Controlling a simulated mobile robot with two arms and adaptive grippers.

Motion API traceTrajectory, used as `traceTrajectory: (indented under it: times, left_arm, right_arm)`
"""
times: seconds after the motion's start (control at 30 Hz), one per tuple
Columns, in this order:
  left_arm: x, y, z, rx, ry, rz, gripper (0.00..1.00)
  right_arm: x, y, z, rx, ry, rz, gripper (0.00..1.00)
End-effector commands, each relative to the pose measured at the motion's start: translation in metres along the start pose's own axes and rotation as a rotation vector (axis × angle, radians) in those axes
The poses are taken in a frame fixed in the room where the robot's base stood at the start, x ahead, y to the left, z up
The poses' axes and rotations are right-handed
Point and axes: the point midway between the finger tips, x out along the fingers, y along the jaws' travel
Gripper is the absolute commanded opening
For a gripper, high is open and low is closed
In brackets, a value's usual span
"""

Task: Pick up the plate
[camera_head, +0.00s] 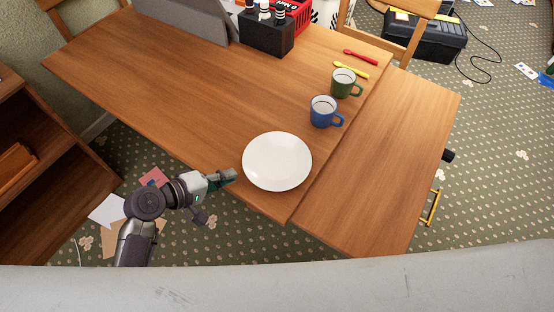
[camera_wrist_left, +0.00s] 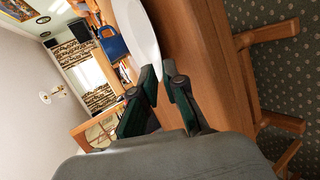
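A white round plate (camera_head: 277,162) lies flat on the wooden table near its front edge. My left gripper (camera_head: 234,175) is just left of the plate's rim, low by the table edge. In the left wrist view, its two dark green fingers (camera_wrist_left: 162,76) are partly open with a gap between the tips. The plate (camera_wrist_left: 138,36) shows just beyond the fingers there, its lower part hidden behind one finger. I see nothing held, though whether a fingertip touches the rim is unclear. My right gripper is in neither view.
A blue mug (camera_head: 323,112) and a green mug (camera_head: 343,83) stand behind the plate to the right. A yellow spoon (camera_head: 351,70) and a red spoon (camera_head: 360,57) lie further back. A black holder (camera_head: 266,35) stands at the back.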

Motion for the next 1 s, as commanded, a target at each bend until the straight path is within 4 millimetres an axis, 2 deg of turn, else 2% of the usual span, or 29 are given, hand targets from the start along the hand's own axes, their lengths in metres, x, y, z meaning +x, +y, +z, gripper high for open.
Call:
traceTrajectory:
  times: [0.17,0.33,0.47,0.73,0.8,1.0]
  left_arm:
    - [0.014,0.002,0.003,-0.001,-0.002,0.002,0.10]
    - [0.040,0.003,0.006,-0.001,0.000,0.001,0.10]
    - [0.053,0.002,0.005,0.000,-0.001,0.000,0.10]
    - [0.056,0.001,0.005,0.001,0.000,-0.001,0.10]
    - [0.055,0.001,0.005,0.001,0.000,-0.001,0.00]
    - [0.055,0.001,0.005,0.001,0.001,-0.002,0.00]
  right_arm:
    - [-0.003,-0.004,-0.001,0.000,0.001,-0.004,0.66]
    - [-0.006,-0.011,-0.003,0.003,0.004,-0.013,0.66]
    - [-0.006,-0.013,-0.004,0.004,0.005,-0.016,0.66]
    - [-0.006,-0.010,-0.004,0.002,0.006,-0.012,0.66]
    - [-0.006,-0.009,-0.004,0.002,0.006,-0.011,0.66]
    - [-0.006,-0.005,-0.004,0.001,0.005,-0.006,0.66]
